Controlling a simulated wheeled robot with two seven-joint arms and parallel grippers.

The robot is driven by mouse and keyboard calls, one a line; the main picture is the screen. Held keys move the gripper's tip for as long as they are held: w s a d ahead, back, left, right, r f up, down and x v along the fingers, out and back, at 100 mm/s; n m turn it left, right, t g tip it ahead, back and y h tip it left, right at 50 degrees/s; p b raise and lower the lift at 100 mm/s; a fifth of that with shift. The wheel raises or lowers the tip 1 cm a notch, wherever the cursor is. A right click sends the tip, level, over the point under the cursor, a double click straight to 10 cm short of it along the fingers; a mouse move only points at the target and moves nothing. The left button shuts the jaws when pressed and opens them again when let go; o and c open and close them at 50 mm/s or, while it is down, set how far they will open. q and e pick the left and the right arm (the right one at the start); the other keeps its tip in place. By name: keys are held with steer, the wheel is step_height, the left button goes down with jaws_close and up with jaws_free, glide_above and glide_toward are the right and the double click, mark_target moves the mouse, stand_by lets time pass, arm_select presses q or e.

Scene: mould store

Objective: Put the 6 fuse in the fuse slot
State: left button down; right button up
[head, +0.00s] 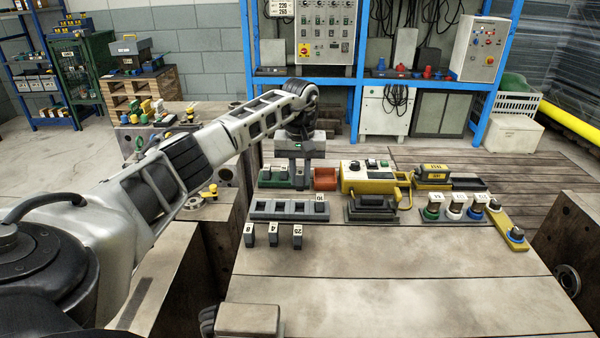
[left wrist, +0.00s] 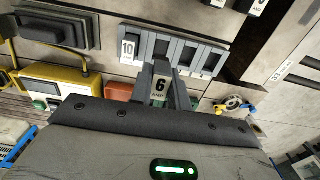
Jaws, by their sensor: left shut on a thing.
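The fuse marked 6 AMP (left wrist: 160,86) is upright between the fingers of my left gripper (left wrist: 164,92), which is shut on it. In the head view my left gripper (head: 299,178) points down behind the grey fuse rack (head: 262,209), and the held fuse is hard to make out there. The rack also shows in the left wrist view (left wrist: 190,41); the fuse marked 10 (left wrist: 128,48) fills its end bay, and its other bays look empty. The held fuse shows beside the rack, in front of it from this camera.
Several loose fuses (head: 273,235) stand on the table in front of the rack. The table's front (head: 400,275) is mostly clear.

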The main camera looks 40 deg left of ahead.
mark_target(300, 190)
arm_select(q)
steer(key=shift+a+f+b, duration=0.1)
steer(key=shift+f+b, duration=0.45)
steer(key=shift+f, duration=0.1)
step_height(300, 190, down, 2)
steer(key=shift+f+b, duration=0.15)
steer(key=shift+b, duration=0.9)
steer(key=shift+f+b, duration=0.35)
steer(key=shift+f, duration=0.5)
arm_select(e)
steer(key=shift+w+a+f, duration=0.1)
steer(key=shift+w+f, duration=0.05)
steer(key=shift+f, duration=0.45)
arm_select(q)
steer(key=shift+f, duration=0.2)
steer(key=shift+f+b, duration=0.35)
steer(key=shift+f, duration=0.45)
arm_select(e)
steer(key=shift+f, duration=0.4)
arm_select(q)
steer(key=c, duration=1.3)
jaws_free()
steer(key=shift+s, duration=0.1)
steer(key=shift+o, duration=0.2)
